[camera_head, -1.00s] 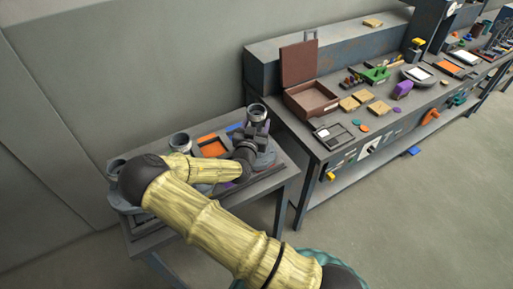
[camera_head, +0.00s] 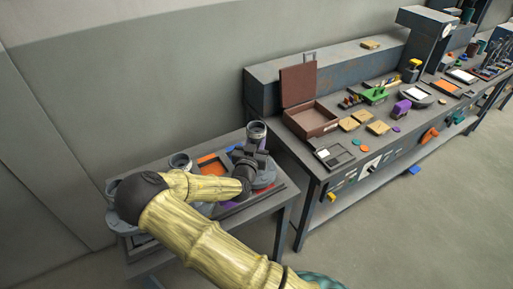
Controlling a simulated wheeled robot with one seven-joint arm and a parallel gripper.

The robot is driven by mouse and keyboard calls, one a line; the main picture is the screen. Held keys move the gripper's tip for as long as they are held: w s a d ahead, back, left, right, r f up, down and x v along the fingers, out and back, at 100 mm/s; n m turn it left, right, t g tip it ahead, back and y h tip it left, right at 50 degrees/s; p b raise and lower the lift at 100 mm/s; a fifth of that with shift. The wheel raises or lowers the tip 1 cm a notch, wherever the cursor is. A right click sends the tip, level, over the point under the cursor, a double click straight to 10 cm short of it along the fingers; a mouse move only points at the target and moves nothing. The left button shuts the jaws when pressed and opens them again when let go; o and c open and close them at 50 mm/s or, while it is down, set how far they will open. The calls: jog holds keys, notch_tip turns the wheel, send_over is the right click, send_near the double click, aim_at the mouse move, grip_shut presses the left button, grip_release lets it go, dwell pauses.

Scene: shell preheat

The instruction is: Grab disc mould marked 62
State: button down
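My gripper (camera_head: 250,157) is at the right part of the small grey table (camera_head: 279,203), seen small and dark at the end of my yellow arm. It is close to a grey round piece (camera_head: 265,176) and just in front of a grey cup-like cylinder (camera_head: 257,131). Whether it touches either, and whether its fingers are open, I cannot tell. Another grey cylinder (camera_head: 180,162) stands left of it, partly behind my arm. No number is legible, so I cannot tell which piece is the disc mould marked 62.
An orange tray (camera_head: 211,165) lies between the cylinders. My arm hides much of the small table. To the right, a long workbench (camera_head: 318,172) holds an open brown box (camera_head: 312,121), wooden blocks (camera_head: 377,128) and a purple item (camera_head: 401,109).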

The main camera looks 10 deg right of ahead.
aim_at(257, 126)
notch_tip(257, 126, up, 9)
jog(key=shift+f+b, duration=0.2)
jog(key=shift+b, duration=0.4)
